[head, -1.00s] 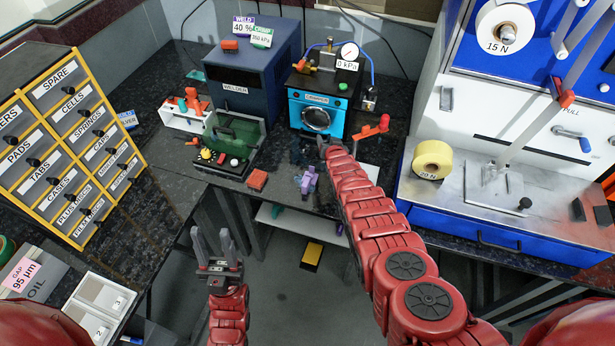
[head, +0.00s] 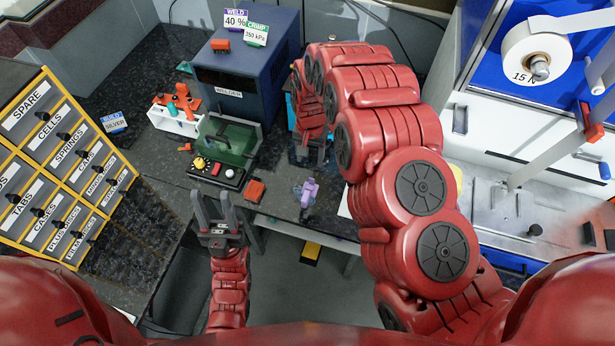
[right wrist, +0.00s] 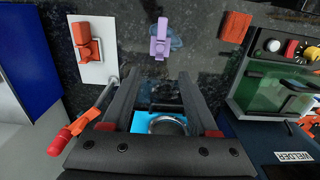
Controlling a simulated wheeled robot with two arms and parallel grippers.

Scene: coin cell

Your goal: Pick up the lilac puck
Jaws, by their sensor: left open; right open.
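The lilac puck (head: 309,190) stands on the dark speckled bench near its front edge, on or beside a bluish patch. In the right wrist view the lilac puck (right wrist: 160,38) shows upright at the top centre, beyond the fingertips and roughly in line with the gap between them. My left gripper (head: 212,200) is open and empty, fingers up, in front of the bench and left of the puck.
A blue crimper (right wrist: 150,118) lies below the right fingers. An orange block (head: 255,190) and a green-lidded box (head: 228,140) stand left of the puck. An orange lever on a white plate (right wrist: 88,45) is opposite. The welder (head: 240,85) stands behind.

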